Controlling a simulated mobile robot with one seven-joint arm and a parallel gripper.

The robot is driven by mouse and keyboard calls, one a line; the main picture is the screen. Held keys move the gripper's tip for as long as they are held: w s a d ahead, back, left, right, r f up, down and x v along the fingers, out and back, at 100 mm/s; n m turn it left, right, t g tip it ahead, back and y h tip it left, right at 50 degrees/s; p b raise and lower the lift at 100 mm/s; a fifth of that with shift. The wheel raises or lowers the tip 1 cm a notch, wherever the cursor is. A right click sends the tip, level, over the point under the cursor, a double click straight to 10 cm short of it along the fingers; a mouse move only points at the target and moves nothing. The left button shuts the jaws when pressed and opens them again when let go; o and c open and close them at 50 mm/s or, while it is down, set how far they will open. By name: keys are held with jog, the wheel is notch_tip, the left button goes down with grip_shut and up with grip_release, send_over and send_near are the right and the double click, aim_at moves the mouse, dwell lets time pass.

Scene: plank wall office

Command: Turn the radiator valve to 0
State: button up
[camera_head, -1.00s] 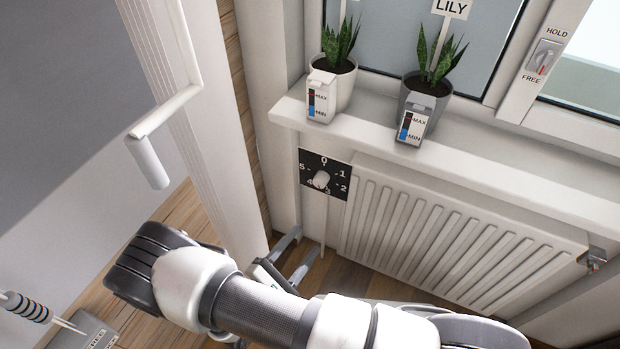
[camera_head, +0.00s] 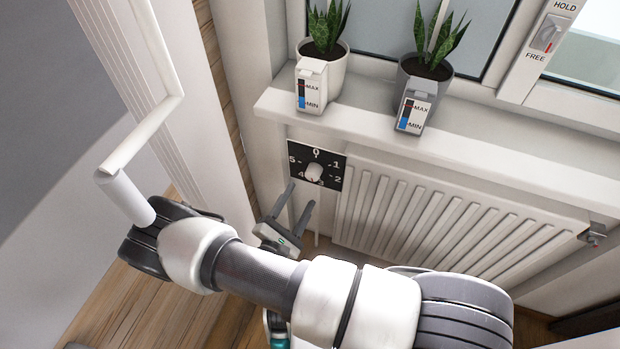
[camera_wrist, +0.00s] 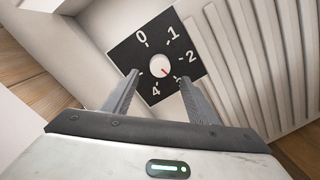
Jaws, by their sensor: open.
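The radiator valve is a white round knob (camera_head: 314,172) on a black square dial plate (camera_head: 333,184), left of the radiator's top corner. In the wrist view the knob (camera_wrist: 159,67) has a red mark pointing to about 3. The 0 is at the plate's upper left there, and the 5 is hidden behind the left finger. My gripper (camera_head: 300,196) is open and empty, just below the dial in the head view. In the wrist view its fingers (camera_wrist: 158,78) point toward the plate, one on each side of the knob, and seem apart from it.
The white radiator (camera_head: 440,215) stands right of the dial, under a window sill (camera_head: 480,150). Two potted plants (camera_head: 322,70) (camera_head: 405,85) with level gauges stand on the sill. A white handle (camera_head: 140,135) on the left panel overlaps my arm in the picture.

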aim_at(311, 177)
jog(key=x, duration=0.8)
jog(key=shift+w+b, duration=0.2)
jog(key=shift+b, duration=0.1)
jog(key=c, duration=1.1)
